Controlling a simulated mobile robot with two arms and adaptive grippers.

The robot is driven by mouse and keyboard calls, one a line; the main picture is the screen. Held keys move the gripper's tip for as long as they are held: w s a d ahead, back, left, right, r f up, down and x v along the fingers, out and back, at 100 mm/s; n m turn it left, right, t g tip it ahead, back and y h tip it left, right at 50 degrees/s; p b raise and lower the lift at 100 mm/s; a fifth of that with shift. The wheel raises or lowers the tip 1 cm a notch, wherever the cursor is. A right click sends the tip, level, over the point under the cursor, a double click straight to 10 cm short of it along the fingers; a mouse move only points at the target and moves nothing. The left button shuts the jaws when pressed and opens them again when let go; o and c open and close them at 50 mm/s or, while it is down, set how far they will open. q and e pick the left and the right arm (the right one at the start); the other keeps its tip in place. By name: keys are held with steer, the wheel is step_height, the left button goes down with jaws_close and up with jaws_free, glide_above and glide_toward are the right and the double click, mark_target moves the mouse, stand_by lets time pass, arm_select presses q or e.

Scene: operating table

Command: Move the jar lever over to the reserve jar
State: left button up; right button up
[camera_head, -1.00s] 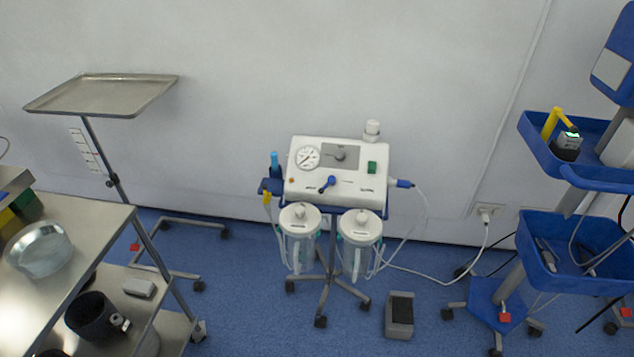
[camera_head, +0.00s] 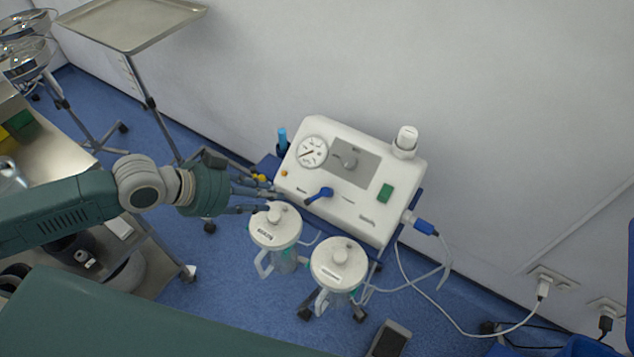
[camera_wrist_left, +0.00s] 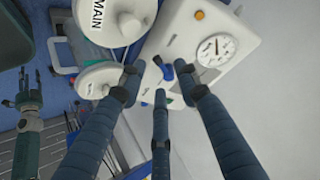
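The jar lever (camera_head: 319,194) is a small blue handle on the front of the white suction unit (camera_head: 362,205); its handle slants down-left, toward the left jar. It also shows in the left wrist view (camera_wrist_left: 166,71), just beyond the fingertips. The left jar (camera_head: 275,226) reads MAIN in the wrist view (camera_wrist_left: 112,18). The right jar (camera_head: 339,263), presumably the reserve jar, has an unreadable label. My left gripper (camera_head: 272,196) is open and empty, fingers spread, left of the lever and apart from it. My right gripper (camera_wrist_left: 29,82) shows small in the wrist view, fingers apart and empty.
A gauge (camera_head: 312,152) and a green switch (camera_head: 386,193) sit on the same panel. Tubes hang around the jars below. A steel tray stand (camera_head: 130,25) and a steel trolley (camera_head: 60,160) are at the left. The wall is close behind the unit.

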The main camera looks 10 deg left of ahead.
mark_target(304, 202)
arm_select(q)
steer(key=x, duration=0.3)
steer(key=d+x, duration=0.1)
steer(key=x, duration=0.5)
steer(key=shift+s+d+r, duration=0.15)
steer(key=shift+s+r, duration=0.1)
steer(key=shift+s, duration=0.05)
steer(key=shift+w+d+f, duration=0.25)
steer(key=shift+w+f, duration=0.05)
steer(key=shift+f, duration=0.15)
arm_select(e)
steer(key=shift+s+a+r, duration=0.1)
steer(key=shift+s+a, duration=0.35)
arm_select(q)
jaws_close()
arm_select(e)
steer(key=shift+s+a, duration=0.15)
steer(key=shift+s, duration=0.15)
